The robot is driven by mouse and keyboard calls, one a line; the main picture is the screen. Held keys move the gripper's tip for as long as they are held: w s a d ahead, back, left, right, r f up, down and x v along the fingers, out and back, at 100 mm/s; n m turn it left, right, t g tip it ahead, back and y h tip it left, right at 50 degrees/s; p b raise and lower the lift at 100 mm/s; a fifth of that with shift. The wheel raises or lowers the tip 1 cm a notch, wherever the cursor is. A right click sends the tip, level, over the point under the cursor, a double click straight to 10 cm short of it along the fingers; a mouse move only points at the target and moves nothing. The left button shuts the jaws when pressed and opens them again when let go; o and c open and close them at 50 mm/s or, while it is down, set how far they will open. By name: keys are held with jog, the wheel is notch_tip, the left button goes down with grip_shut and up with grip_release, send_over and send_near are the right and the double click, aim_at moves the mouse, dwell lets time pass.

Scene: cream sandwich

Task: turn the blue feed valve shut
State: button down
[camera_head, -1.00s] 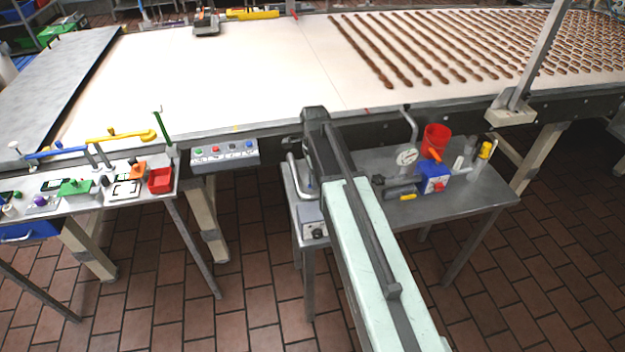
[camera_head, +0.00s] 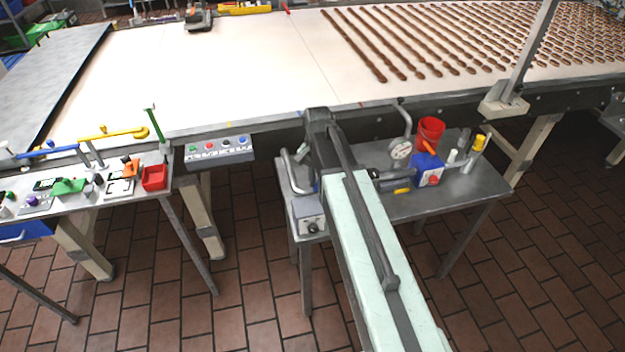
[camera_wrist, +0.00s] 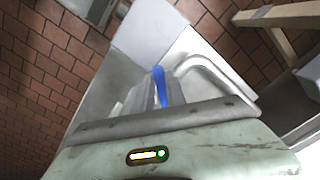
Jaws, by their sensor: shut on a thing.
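The blue valve handle (camera_wrist: 161,86) shows in the wrist view as a short bright blue lever near the middle. My gripper (camera_wrist: 153,94) is shut on it, with grey fingers on either side. A small bit of blue (camera_head: 315,187) shows in the head view beside my arm, by the bent pipe at the left end of the right-hand table. My arm hides most of the valve and the gripper tips there. The lever's full angle cannot be told.
A bent grey pipe (camera_wrist: 215,72) runs close right of the gripper. The steel table (camera_head: 455,195) also bears a grey control box (camera_head: 309,222), a gauge (camera_head: 401,150), a red bucket (camera_head: 430,133) and a blue box (camera_head: 427,171). The conveyor (camera_head: 230,80) lies behind.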

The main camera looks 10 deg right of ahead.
jog(key=shift+s+d+n, duration=0.2)
jog(key=shift+d+n, duration=0.3)
jog(key=shift+n, duration=0.8)
jog(key=shift+s+d+n, duration=0.15)
jog(key=shift+d+n, duration=0.4)
jog(key=shift+n, duration=0.75)
jog(key=shift+s+d+n, duration=0.2)
jog(key=shift+d+n, duration=0.3)
jog(key=shift+n, duration=0.8)
jog(key=c, duration=1.4)
grip_release()
jog(key=shift+o, duration=0.2)
notch_tip(320, 180, up, 8)
jog(key=p, duration=0.7)
jog(key=shift+p, duration=0.4)
